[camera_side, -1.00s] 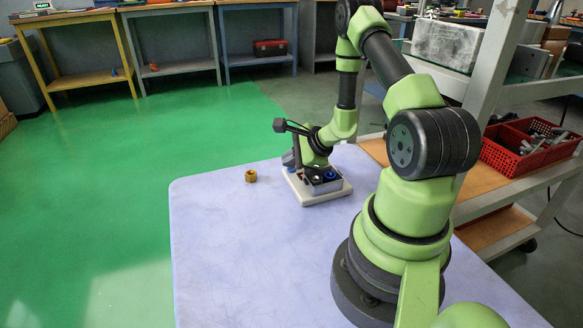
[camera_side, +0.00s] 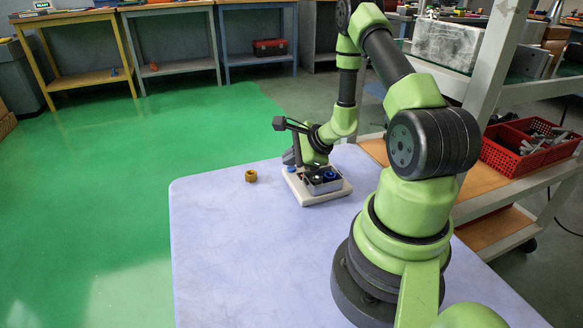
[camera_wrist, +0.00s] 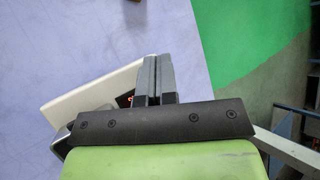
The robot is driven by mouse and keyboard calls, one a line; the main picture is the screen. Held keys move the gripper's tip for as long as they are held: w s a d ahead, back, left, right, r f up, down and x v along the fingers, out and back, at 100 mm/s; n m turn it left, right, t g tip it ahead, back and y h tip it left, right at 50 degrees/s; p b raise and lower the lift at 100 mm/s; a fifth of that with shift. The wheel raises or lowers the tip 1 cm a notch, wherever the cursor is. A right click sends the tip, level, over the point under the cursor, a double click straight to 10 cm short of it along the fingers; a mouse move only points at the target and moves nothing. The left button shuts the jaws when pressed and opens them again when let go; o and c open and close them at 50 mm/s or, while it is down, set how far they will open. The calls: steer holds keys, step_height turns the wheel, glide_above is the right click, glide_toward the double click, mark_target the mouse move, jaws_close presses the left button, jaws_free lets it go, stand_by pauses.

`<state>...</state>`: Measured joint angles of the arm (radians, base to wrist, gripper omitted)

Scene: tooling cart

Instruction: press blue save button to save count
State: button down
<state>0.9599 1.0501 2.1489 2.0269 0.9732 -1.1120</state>
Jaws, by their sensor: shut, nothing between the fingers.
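The device (camera_side: 320,196) has a white base and a grey box and sits on the pale table. A small blue button (camera_side: 291,169) shows on its left part in the side view. A larger blue round part (camera_side: 330,175) shows in the grey box. My gripper (camera_side: 295,160) points down at the device's left part, just above the small blue button. In the wrist view my gripper (camera_wrist: 152,60) has its two grey fingers together and empty. They hide part of the white base (camera_wrist: 90,92), and a bit of red display (camera_wrist: 130,97) shows beside them. The button is hidden there.
A brass-coloured ring (camera_side: 251,176) lies on the table (camera_side: 240,250) left of the device. The front of the table is clear. A cart with a red basket (camera_side: 525,145) stands to the right, close to my arm.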

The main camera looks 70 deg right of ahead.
mark_target(292, 169)
steer(key=shift+r, duration=0.35)
steer(key=shift+r, duration=2.4)
